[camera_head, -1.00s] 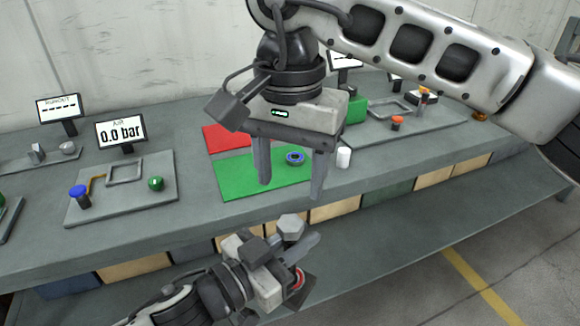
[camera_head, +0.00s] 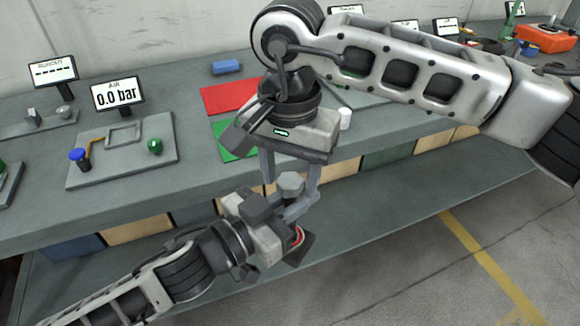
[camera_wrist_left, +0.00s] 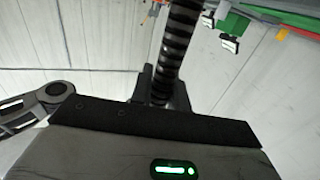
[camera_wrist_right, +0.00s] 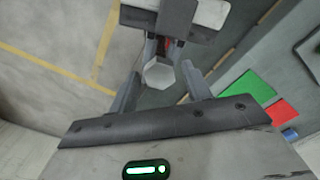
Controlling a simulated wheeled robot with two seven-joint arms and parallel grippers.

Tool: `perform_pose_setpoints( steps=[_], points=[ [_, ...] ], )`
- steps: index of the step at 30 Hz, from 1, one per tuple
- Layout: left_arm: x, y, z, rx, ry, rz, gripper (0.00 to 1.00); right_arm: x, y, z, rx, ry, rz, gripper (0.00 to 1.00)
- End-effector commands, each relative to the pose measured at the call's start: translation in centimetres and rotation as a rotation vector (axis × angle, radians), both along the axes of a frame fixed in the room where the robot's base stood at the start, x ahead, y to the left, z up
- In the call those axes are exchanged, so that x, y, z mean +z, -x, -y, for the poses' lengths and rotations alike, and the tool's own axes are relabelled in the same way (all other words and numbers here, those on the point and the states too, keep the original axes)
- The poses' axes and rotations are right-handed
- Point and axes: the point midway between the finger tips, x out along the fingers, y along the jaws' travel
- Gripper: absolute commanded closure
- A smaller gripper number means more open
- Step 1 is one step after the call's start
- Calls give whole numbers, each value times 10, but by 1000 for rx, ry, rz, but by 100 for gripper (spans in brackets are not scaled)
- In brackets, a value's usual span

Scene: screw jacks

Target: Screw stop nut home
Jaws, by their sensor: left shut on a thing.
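My left gripper (camera_head: 288,213) is shut on a dark threaded screw (camera_wrist_left: 180,45), seen between its fingers in the left wrist view. A grey hexagonal piece (camera_head: 291,184), perhaps the stop nut, faces up by the left gripper; it also shows in the right wrist view (camera_wrist_right: 158,72). Part of a red and dark piece (camera_head: 298,238) shows beyond the left gripper. My right gripper (camera_head: 291,182) points down from above, open, with a finger on either side of the hexagonal piece. I see gaps between fingers and hexagon in the right wrist view. The screw's thread is hidden in the head view.
The workbench (camera_head: 190,185) carries a red mat (camera_head: 228,97), a partly hidden green mat (camera_head: 232,148), a white cylinder (camera_head: 345,119) and a blue block (camera_head: 226,67). A fixture plate (camera_head: 125,165) stands left below the AIR display (camera_head: 117,95). Both grippers are in front of the bench.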

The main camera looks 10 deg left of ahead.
Motion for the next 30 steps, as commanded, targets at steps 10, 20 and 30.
perform_pose_setpoints(
  steps=[10, 20, 30],
  points=[
    [4, 0, 1, -3, 5, 9, 100, 1, 0, 0, -11, 0, 0, 97],
    [4, 0, 1, -3, 5, 9, 100, 0, 0, 0, -630, -2, 0, 97],
    [4, 0, 1, -4, 5, 9, 100, 0, 0, -1, -1505, -3, 2, 97]
  ],
)
